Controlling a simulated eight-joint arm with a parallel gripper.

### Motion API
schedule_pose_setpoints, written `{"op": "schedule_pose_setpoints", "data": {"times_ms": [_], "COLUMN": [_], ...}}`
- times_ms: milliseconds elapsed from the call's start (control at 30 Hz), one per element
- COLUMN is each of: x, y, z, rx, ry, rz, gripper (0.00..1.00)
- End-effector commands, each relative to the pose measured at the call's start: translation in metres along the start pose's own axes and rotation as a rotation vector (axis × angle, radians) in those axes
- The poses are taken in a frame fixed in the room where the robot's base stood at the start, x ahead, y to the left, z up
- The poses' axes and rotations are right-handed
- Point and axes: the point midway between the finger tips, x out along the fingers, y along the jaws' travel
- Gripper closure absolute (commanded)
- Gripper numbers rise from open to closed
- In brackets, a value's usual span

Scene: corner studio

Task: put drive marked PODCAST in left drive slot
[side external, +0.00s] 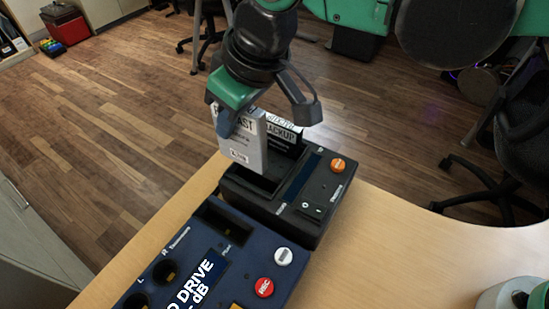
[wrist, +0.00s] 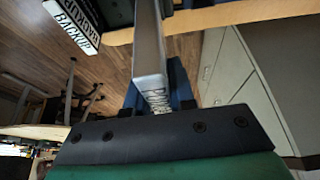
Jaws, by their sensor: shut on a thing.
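A dark slot opening (side external: 252,181) lies in the dock's top just below the drive. I cannot tell whether the drive's lower end is inside it. The drive's narrow side shows in the wrist view (wrist: 149,48), at my gripper (wrist: 155,95). A black drive labelled BACKUP (side external: 284,132) stands just behind, to the right.
A blue recorder (side external: 222,240) with a red REC button sits in front of the dock. The dock has an orange button (side external: 338,165). The wooden table (side external: 400,240) is clear to the right, up to a bottle-like object (side external: 510,293) at the corner.

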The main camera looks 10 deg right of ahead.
Motion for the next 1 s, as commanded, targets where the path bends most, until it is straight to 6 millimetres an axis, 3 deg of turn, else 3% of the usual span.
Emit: {"op": "schedule_pose_setpoints", "data": {"times_ms": [200,700,1000], "x": [0.018,0.062,0.070], "y": [0.014,0.014,0.014], "z": [0.015,0.032,0.036], "rx": [-0.001,-0.001,-0.001], "ry": [0.002,0.002,0.002], "rz": [0.001,0.000,0.000], "gripper": [1.00,1.00,1.00]}}
